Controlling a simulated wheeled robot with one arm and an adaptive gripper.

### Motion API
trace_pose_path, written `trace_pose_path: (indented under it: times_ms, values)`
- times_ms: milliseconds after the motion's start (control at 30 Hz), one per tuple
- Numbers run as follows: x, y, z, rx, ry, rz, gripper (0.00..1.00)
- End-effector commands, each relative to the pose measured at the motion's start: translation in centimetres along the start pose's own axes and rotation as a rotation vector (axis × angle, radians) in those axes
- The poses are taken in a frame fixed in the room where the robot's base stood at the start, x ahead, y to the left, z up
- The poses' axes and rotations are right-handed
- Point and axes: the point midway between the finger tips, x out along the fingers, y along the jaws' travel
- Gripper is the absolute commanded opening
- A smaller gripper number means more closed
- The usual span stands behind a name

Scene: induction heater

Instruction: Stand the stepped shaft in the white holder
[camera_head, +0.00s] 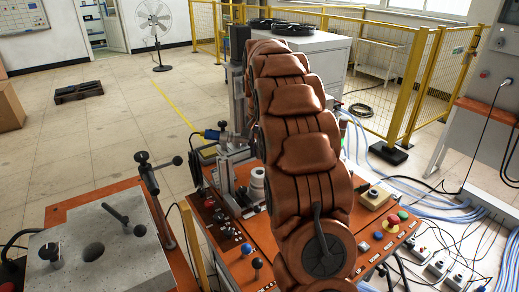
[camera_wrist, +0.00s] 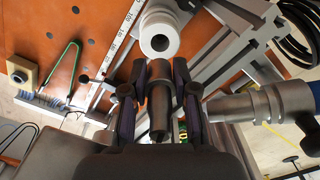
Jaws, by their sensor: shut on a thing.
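The stepped shaft (camera_wrist: 160,97) is a dark metal rod in the wrist view. My gripper (camera_wrist: 160,68) is shut on it, one dark finger on each side. The white holder (camera_wrist: 160,33) is a round white piece with a dark central hole, just beyond the shaft's far end in the wrist view. The shaft's end appears close below the holder's rim in the picture; the height gap cannot be told. In the head view the white holder (camera_head: 257,179) stands on the orange bench, left of my arm. My gripper and the shaft are hidden there behind my arm.
A metal column (camera_head: 237,75) rises behind the holder. In the wrist view, a silver-and-blue cylinder (camera_wrist: 265,104) lies right of my gripper, with a ruler (camera_wrist: 123,42) and green tweezers (camera_wrist: 66,62) to the left.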

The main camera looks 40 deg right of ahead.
Motion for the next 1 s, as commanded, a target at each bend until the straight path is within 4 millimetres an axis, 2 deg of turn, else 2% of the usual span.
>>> trace_pose_path:
  times_ms: [267,700,1000]
  values:
    - [1.0,0.0,0.0,0.0,-0.001,0.0,0.0]
    - [4.3,0.1,0.0,0.0,-0.001,0.0,0.0]
    - [5.1,0.0,0.0,-0.001,-0.001,0.0,0.0]
